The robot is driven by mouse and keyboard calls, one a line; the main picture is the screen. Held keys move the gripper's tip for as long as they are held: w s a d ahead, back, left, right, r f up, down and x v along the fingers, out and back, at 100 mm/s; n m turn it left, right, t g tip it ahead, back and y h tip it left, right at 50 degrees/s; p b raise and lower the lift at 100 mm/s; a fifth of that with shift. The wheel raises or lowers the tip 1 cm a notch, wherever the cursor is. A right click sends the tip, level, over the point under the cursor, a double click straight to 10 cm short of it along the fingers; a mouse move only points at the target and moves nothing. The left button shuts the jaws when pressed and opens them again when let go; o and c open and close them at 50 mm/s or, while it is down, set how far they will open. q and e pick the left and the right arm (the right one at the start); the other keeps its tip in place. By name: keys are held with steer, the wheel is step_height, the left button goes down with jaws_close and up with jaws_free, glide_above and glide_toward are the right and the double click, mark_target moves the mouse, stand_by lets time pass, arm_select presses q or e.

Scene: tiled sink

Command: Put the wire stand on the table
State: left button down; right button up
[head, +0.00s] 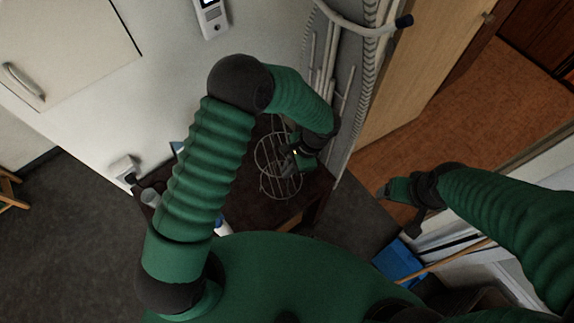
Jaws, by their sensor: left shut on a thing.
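The wire stand (264,160) is a round, light metal wire frame. It shows in the head view over the small dark brown table (314,196). I cannot tell whether it touches the tabletop. My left gripper (291,157) is shut on the right side of the wire stand, and my forearm hides part of the table behind it. My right gripper (398,193) is to the right of the table, away from the stand; its fingers are too dark and small to read.
A folded ironing board (357,75) leans upright behind the table on the right, beside a wooden door (425,70). A blue bin (398,262) is at the lower right.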

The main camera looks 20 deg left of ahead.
arm_select(q)
steer(key=shift+w+d, duration=0.15)
steer(key=c, duration=1.8)
jaws_free()
steer(key=shift+o, duration=1.2)
steer(key=shift+a, duration=0.35)
steer(key=shift+s+a, duration=0.2)
steer(key=shift+a, duration=0.2)
steer(key=b+v, duration=0.4)
steer(key=v, duration=0.8)
steer(key=shift+d+b, duration=0.15)
steer(key=shift+b, duration=0.25)
arm_select(e)
steer(key=f, duration=0.4)
steer(key=shift+a+f, duration=0.3)
arm_select(q)
steer(key=shift+w, duration=0.15)
steer(key=shift+d, duration=0.1)
arm_select(e)
steer(key=shift+d, duration=0.1)
